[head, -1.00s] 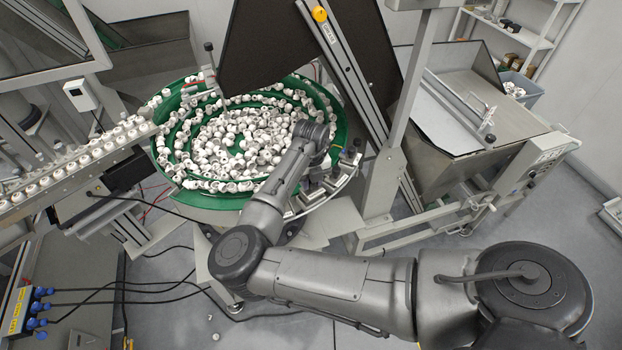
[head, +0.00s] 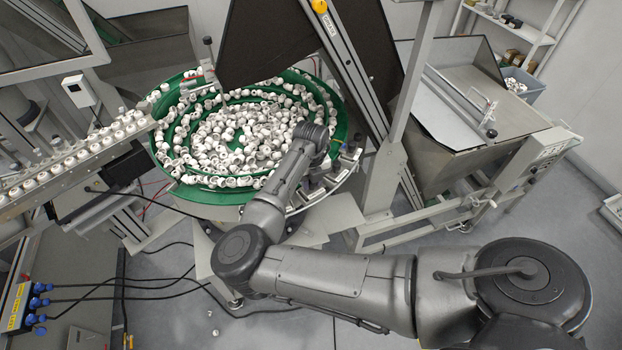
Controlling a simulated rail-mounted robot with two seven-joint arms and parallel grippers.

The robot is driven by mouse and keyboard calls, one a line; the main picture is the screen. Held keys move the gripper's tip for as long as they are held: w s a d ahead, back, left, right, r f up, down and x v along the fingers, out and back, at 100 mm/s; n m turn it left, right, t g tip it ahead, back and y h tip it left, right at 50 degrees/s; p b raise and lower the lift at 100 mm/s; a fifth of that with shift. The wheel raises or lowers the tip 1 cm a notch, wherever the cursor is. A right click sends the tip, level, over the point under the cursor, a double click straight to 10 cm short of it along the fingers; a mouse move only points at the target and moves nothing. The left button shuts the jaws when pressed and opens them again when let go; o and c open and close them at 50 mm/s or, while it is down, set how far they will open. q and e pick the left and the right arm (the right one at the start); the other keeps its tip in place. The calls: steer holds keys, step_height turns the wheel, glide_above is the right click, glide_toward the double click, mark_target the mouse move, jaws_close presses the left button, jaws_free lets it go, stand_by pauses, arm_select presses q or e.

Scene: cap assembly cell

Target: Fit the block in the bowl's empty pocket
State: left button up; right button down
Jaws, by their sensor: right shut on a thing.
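The green bowl (head: 172,172) stands at upper centre, filled with many small white caps. Several small grey blocks (head: 349,153) sit along its right rim. My right arm reaches in from the lower right, and its wrist is over the bowl's right edge. My right gripper (head: 318,181) is below the wrist, close to the rim, mostly hidden by my arm. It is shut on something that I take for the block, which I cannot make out. I cannot pick out the empty pocket. My left gripper is not in view.
A tilted dark panel (head: 290,45) and a grey upright post (head: 385,185) stand close to the bowl's right side. An inclined track with caps (head: 75,160) meets the bowl at left. A metal hopper (head: 450,150) stands at right. Cables cross the floor at lower left.

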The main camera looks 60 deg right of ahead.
steer(key=shift+f, duration=0.35)
steer(key=c, duration=0.8)
jaws_free()
steer(key=shift+r, duration=0.1)
step_height(320, 180, up, 14)
steer(key=shift+f+b, duration=0.1)
steer(key=shift+b, duration=0.25)
